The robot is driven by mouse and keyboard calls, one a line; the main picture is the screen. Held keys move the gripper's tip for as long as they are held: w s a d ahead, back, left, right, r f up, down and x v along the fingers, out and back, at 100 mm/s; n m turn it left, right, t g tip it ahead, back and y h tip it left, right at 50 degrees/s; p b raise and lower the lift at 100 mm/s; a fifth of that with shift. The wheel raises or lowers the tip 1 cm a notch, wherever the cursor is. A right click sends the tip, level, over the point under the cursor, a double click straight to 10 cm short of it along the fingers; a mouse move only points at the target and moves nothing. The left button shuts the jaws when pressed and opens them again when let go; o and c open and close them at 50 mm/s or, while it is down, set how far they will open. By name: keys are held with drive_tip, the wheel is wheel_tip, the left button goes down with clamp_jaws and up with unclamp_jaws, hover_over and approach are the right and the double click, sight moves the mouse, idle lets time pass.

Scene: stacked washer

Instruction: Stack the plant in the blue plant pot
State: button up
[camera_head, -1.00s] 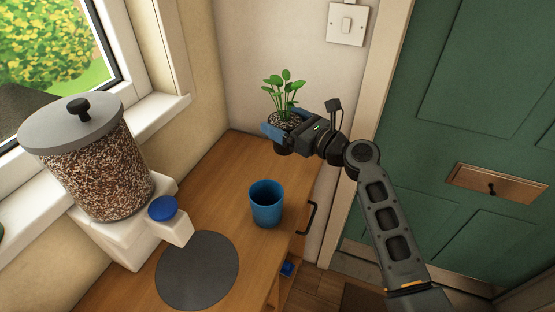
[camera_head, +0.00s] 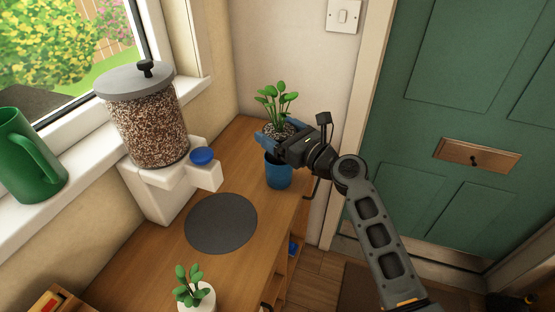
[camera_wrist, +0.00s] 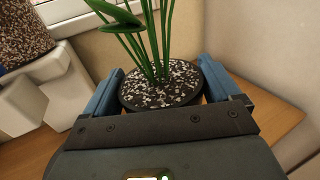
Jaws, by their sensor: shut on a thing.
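The green plant (camera_head: 276,102) stands upright in a dark pot filled with speckled gravel. My gripper (camera_head: 275,138) is shut on the plant's dark pot, with one blue finger on each side of the rim. The wrist view shows the pot (camera_wrist: 160,86) between the two fingers (camera_wrist: 162,92), with green stems rising from the gravel. The blue plant pot (camera_head: 278,174) stands on the wooden cabinet top, directly below the held plant in the head view. The gripper covers part of the blue pot's rim, so I cannot tell whether the plant's pot is inside it or above it.
A dispenser full of speckled grain (camera_head: 150,130) stands left on the cabinet top (camera_head: 240,265). A dark round mat (camera_head: 221,223) lies in front of it. A small plant in a white pot (camera_head: 203,298) is at the front. A green mug (camera_head: 28,165) sits on the windowsill.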

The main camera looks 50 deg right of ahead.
drive_tip(key=shift+f+b, duration=0.75)
drive_tip(key=shift+f, duration=1.75)
drive_tip(key=shift+f, duration=0.4)
drive_tip(key=shift+f+b, duration=0.15)
drive_tip(key=shift+b, duration=0.2)
drive_tip(key=o, duration=0.9)
drive_tip(key=shift+r+p, duration=0.45)
drive_tip(key=shift+r, duration=0.1)
drive_tip(key=s, duration=0.4)
drive_tip(key=s+b, duration=0.1)
drive_tip(key=s, duration=0.3)
drive_tip(key=s+a, duration=0.1)
drive_tip(key=s, duration=0.3)
drive_tip(key=shift+a+b, duration=0.1)
drive_tip(key=shift+b, duration=0.2)
